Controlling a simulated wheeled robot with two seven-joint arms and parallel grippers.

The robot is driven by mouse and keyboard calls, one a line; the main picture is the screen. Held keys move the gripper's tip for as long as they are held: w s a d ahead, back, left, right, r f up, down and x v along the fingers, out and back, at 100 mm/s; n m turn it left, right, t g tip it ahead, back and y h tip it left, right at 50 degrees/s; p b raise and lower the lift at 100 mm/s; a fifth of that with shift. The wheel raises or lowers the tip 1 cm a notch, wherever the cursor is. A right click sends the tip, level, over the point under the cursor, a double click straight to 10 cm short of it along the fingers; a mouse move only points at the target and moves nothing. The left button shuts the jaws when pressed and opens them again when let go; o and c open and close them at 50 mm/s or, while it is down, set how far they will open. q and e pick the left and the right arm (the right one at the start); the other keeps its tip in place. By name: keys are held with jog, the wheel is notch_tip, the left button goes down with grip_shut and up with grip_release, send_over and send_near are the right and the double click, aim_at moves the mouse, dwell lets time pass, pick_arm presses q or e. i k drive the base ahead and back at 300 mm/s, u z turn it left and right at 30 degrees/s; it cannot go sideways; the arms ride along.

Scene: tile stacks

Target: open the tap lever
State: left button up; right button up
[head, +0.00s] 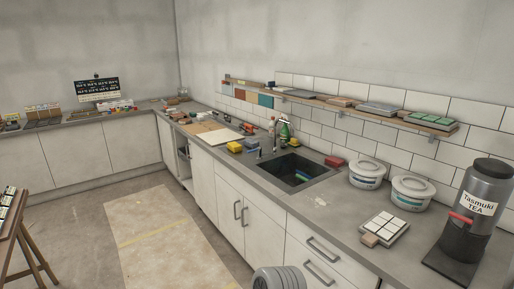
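A dark grey urn (487,190) labelled "Tasmuki TEA" stands at the right end of the counter. A red lever (461,217) sticks out from its front, pointing left and roughly level. A sink (296,172) is set into the counter left of it. A slim tap (275,141) stands at the sink's far left side, too small to tell its lever.
White tubs (368,172) stand between sink and urn. A wall shelf (350,104) holds tile stacks. The counter front before the sink is mostly clear.

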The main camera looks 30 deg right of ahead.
aim_at(259, 149)
jog(key=z, duration=0.75)
jog(key=i, duration=1.85)
jog(key=z, duration=0.35)
